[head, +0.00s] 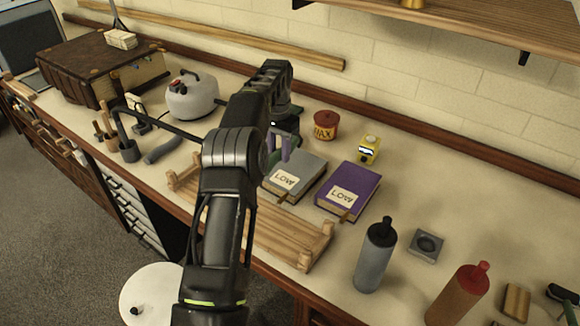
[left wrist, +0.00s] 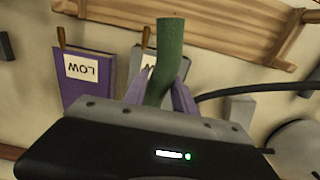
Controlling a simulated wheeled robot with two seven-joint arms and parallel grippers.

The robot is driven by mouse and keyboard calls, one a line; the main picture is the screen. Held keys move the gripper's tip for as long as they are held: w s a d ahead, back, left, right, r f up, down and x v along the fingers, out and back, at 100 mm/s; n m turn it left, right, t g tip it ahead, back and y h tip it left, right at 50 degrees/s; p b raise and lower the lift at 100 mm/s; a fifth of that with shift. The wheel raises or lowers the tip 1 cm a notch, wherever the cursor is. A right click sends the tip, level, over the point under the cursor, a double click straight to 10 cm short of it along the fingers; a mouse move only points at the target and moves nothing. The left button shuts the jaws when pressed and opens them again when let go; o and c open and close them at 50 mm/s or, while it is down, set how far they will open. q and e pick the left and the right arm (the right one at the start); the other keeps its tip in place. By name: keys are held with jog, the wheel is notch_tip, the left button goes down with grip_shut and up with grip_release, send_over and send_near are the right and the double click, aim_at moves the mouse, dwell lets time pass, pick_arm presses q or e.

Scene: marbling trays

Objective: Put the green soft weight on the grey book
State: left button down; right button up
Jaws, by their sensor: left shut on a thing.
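The green soft weight (left wrist: 168,55) is a long green roll in the left wrist view, held between the purple fingers of my left gripper (left wrist: 158,97). In the head view only a sliver of the weight (head: 272,159) shows beside the fingers of the left gripper (head: 283,147); my arm hides the rest. The grey book (head: 299,174) lies flat with a LOW label, just right of and below the gripper in the picture. In the left wrist view the grey book (left wrist: 136,68) is partly hidden behind the weight. My right gripper is not in view.
A purple LOW book (head: 352,185) lies right of the grey one. A slatted wooden rack (head: 290,236) lies in front, with a red wax tin (head: 325,125) and a yellow device (head: 369,149) behind. A grey bottle (head: 376,260) stands at the right.

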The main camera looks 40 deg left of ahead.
pick_arm(q)
jog(key=shift+a, duration=0.15)
jog(key=shift+f+b, duration=0.3)
jog(key=shift+f, duration=0.1)
send_over(279, 184)
jog(key=shift+w+f, duration=0.1)
jog(key=shift+f, duration=1.95)
notch_tip(279, 184, down, 5)
jog(key=shift+r+p, duration=0.1)
jog(key=shift+p, duration=0.45)
jog(key=shift+f, duration=0.2)
jog(key=c, duration=1.5)
grip_release()
jog(key=shift+f, duration=0.1)
jog(key=o, duration=0.5)
